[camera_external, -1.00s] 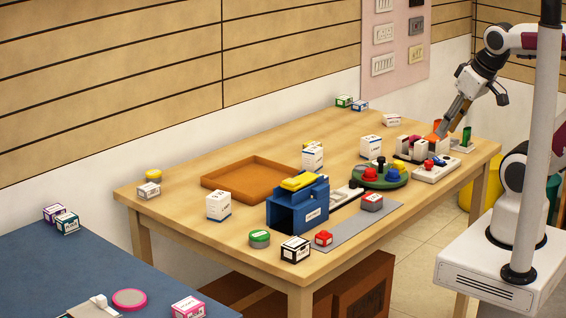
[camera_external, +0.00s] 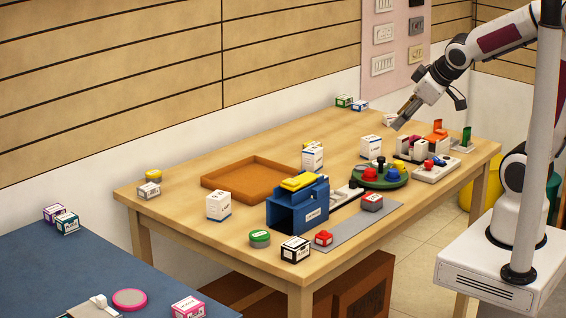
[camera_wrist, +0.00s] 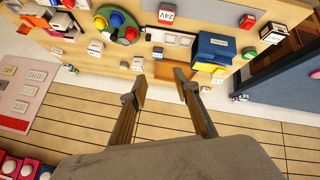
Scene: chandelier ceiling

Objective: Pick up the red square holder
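Several red items are in view, and I cannot tell for certain which one is the red square holder. A small red square block (camera_external: 323,238) stands at the table's near edge, right of a black-and-white box. A dark red piece (camera_external: 415,139) sits in a white slotted rack (camera_external: 408,152) toward the right end. My gripper (camera_external: 398,124) hangs in the air left of that rack, above the table. The wrist view shows its two fingers (camera_wrist: 158,88) apart with nothing between them.
A blue open box (camera_external: 298,210) with a yellow piece on top stands mid-table. An orange tray (camera_external: 250,165) lies behind it. A green round stand (camera_external: 378,184) holds coloured knobs. White boxes stand around.

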